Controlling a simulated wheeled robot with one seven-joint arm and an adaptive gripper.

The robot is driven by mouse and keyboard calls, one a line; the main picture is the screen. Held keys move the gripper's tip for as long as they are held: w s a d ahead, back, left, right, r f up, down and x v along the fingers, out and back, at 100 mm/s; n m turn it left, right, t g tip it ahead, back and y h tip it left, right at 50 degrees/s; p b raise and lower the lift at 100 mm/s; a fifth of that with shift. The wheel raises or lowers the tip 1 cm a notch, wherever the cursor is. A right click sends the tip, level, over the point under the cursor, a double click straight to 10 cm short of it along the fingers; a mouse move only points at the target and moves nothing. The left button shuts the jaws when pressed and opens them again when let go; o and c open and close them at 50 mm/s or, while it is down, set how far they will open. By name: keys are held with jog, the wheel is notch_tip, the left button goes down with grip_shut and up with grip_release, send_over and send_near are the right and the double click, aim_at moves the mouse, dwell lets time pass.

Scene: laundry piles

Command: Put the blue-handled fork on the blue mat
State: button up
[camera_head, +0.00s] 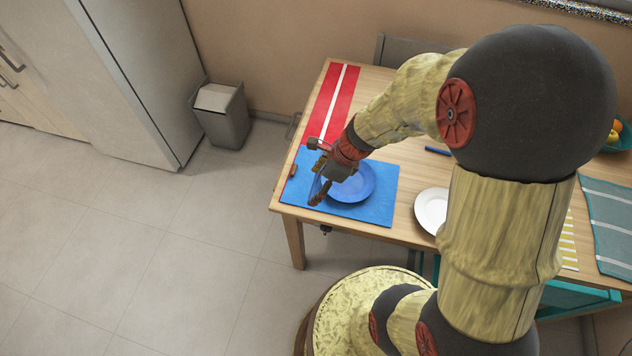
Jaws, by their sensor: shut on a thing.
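The blue mat (378,213) lies at the near left corner of the wooden table, with a blue plate (362,187) on it. My gripper (311,184) is low over the mat's left part, beside the plate. It is shut on a thin bluish thing (316,186), mostly hidden by the fingers; I cannot tell surely that it is the blue-handled fork, or whether it touches the mat. A dark blue stick-like thing (438,151) lies farther right on the table, partly near my arm; its kind is unclear.
A red mat with a white stripe (325,105) lies behind the blue mat. A white plate (431,209) is to the right, partly behind my arm. A grey-green striped mat (607,215) and a fruit bowl (622,140) are at the far right. The table's left edge is close to my gripper.

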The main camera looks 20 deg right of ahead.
jog(key=w+f+b, duration=0.1)
jog(key=w+f, duration=0.1)
jog(key=w, duration=0.2)
jog(key=b, duration=0.3)
send_over(306, 184)
jog(key=s+d, duration=0.1)
jog(key=f, duration=0.5)
jog(key=shift+s, duration=0.2)
jog(key=shift+w+f+b, duration=0.15)
jog(key=shift+f+b, duration=0.3)
jog(key=shift+f, duration=0.45)
jog(key=shift+w+f+b, duration=0.1)
jog(key=shift+f+b, duration=0.35)
jog(key=shift+f, duration=0.4)
jog(key=shift+f, duration=0.15)
jog(key=o, duration=1)
